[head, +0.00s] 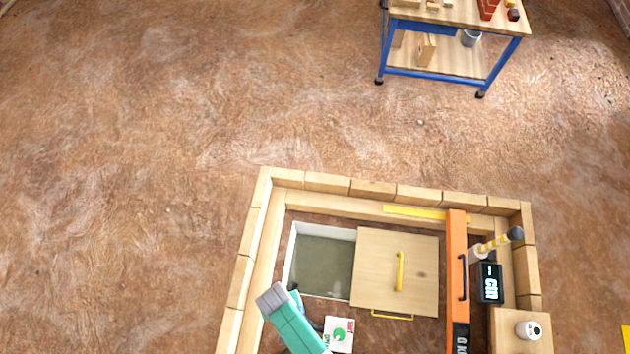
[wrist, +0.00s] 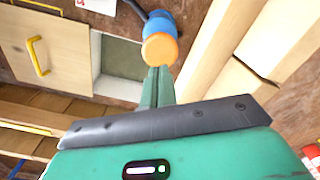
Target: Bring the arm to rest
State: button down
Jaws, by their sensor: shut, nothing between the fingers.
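My gripper (wrist: 158,88) shows in the wrist view. Its two green fingers are together, with nothing held between them. Just past the fingertips in that picture is a rounded blue thing with an orange end (wrist: 160,50); I cannot tell whether they touch. In the head view a teal part of my arm with a grey end shows at the bottom, over the near left part of the wooden frame's inside; the fingertips are not clear there.
A timber frame (head: 373,188) encloses a white-walled basin (head: 291,255), a wooden lid (head: 385,280) with a yellow handle, an orange level (head: 457,275) and a dark display (head: 490,283). A blue-legged cart (head: 440,76) stands at the back right. Floor left of the frame is clear.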

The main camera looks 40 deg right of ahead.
notch_tip(320, 180, up, 2)
jog(key=shift+r+p, duration=0.1)
jog(key=shift+p, duration=0.5)
